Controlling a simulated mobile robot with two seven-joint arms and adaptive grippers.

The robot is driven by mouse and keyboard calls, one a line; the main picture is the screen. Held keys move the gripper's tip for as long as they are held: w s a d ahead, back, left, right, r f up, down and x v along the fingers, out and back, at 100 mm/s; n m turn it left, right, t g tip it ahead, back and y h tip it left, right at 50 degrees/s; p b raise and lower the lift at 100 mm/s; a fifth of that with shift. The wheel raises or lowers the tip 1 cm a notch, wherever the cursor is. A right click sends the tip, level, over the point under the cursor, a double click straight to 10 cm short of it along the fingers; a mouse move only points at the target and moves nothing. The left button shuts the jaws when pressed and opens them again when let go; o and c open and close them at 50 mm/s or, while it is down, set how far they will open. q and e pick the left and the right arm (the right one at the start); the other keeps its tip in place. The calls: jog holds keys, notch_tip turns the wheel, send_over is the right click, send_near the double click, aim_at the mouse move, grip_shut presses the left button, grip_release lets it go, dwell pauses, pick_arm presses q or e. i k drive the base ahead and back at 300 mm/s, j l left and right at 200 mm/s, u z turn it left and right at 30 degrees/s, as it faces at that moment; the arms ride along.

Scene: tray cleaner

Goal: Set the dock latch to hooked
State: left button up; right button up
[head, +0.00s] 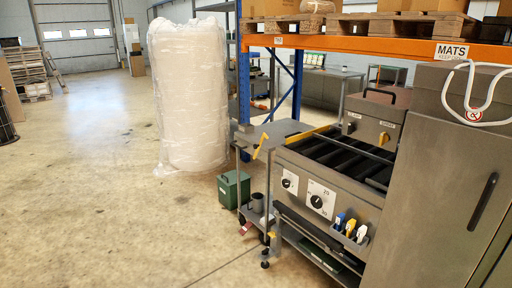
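A grey metal machine (330,178) with dials and a row of dark slots on top stands right of centre. A small grey cart (275,133) stands against its left side. A yellow lever-like part (262,145) shows at the cart's top front corner, tilted. A smaller yellow part (271,236) sits low near the cart's front leg, with a red tag (246,228) beside it. I cannot tell which yellow part is the dock latch, or whether it is hooked. Neither of my grippers is in view.
A green box (234,189) stands on the floor left of the cart. A tall plastic-wrapped roll (188,95) stands behind it. A grey cabinet (450,190) fills the right side, and an orange rack beam (350,45) crosses above the machine.

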aim_at(257, 146)
jog(key=i+z, duration=0.15)
jog(key=i, duration=0.3)
jog(key=i+j+z, duration=0.15)
jog(key=i, duration=0.25)
jog(key=i+j+z, duration=0.15)
jog(key=i, duration=0.3)
